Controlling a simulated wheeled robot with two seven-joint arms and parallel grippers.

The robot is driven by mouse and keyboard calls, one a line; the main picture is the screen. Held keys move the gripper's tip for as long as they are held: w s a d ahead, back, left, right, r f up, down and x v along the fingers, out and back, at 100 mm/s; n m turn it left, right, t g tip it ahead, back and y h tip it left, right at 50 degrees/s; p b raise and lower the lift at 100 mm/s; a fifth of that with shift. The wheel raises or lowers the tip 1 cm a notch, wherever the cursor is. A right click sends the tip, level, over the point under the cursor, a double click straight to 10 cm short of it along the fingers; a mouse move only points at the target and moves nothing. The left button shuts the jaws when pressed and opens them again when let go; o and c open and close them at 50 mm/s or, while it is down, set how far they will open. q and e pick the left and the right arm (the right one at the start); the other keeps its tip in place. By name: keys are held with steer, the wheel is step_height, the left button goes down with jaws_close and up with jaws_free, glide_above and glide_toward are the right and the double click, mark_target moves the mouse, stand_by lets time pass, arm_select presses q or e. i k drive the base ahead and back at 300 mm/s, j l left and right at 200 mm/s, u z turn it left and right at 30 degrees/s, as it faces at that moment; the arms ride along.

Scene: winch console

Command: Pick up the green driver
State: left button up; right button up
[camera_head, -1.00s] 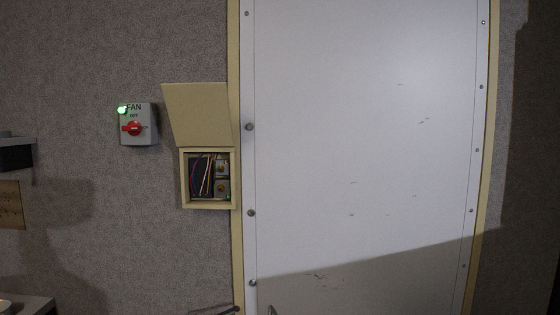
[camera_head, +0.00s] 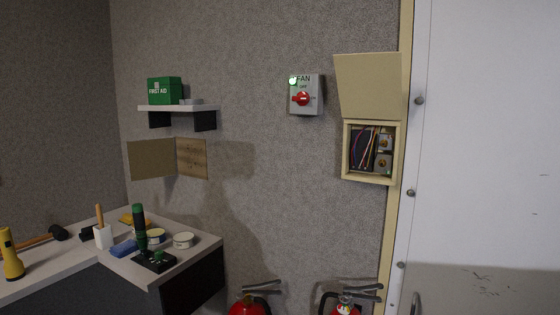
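A green and black upright tool (camera_head: 140,228), which looks like the green driver, stands on the light-topped counter (camera_head: 205,248) at the lower left. At its foot is a dark block with a green part (camera_head: 155,259); I cannot tell whether the tool sits in it or behind it. Neither of my grippers shows in the head view.
Around the tool are a blue block (camera_head: 124,248), a round tin (camera_head: 183,241), a white holder with a wooden handle (camera_head: 103,234) and a yellow flashlight (camera_head: 11,256). A shelf (camera_head: 180,108) hangs above. Red extinguishers (camera_head: 247,306) stand right of the counter.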

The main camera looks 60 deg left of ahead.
mark_target(139, 224)
steer(key=u, duration=2.85)
steer(key=i+j+z, duration=0.2)
steer(key=i, duration=0.3)
